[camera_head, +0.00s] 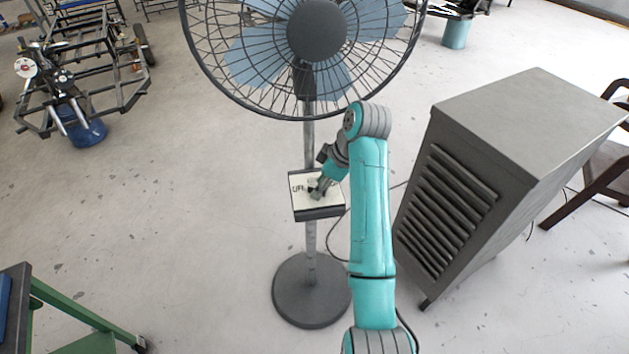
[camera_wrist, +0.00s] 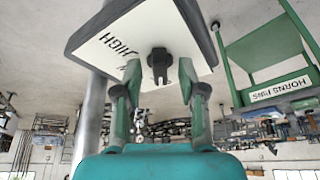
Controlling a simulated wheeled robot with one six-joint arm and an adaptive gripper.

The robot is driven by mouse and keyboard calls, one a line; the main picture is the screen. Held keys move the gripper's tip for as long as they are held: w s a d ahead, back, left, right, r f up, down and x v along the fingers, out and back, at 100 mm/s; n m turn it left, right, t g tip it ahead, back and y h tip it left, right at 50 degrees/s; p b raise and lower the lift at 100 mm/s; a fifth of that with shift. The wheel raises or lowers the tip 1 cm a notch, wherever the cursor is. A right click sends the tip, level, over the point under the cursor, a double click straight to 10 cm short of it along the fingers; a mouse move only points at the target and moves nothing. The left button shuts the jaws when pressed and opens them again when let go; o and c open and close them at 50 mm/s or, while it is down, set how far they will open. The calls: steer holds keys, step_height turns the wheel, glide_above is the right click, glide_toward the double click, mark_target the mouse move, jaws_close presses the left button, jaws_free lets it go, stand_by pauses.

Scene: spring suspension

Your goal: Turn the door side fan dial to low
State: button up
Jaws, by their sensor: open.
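A pedestal fan stands on the floor with a dark control box (camera_head: 318,213) on its pole. The box's pale panel (camera_head: 300,184) faces up. In the wrist view the panel (camera_wrist: 98,42) shows the word HIGH, and a dark dial (camera_wrist: 158,66) stands out from it. My gripper (camera_head: 318,193) is at the panel in the head view and covers part of it. In the wrist view my gripper (camera_wrist: 159,80) is open, with one finger on each side of the dial and visible gaps between. Other dial markings are hidden or unreadable.
The fan's caged head (camera_head: 318,35) is above the box, and its pole (camera_head: 310,240) runs down to a round base (camera_head: 311,290). A grey louvred unit (camera_head: 500,160) stands close on the right. A green-framed table (camera_head: 75,318) is at lower left. Open floor lies left of the fan.

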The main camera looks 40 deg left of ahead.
steer(key=shift+a+f, duration=0.1)
steer(key=shift+f, duration=0.05)
jaws_close()
stand_by(0.4)
steer(key=m+t, duration=0.1)
steer(key=m, duration=0.3)
steer(key=m+t, duration=0.1)
steer(key=m, duration=0.1)
steer(key=shift+s+t, duration=0.3)
steer(key=shift+s, duration=0.05)
steer(key=m, duration=0.3)
steer(key=m+t, duration=0.1)
steer(key=m, duration=0.1)
steer(key=shift+s+m+t+h, duration=0.15)
steer(key=shift+m+t+h, duration=0.15)
steer(key=shift+m+h, duration=0.1)
jaws_free()
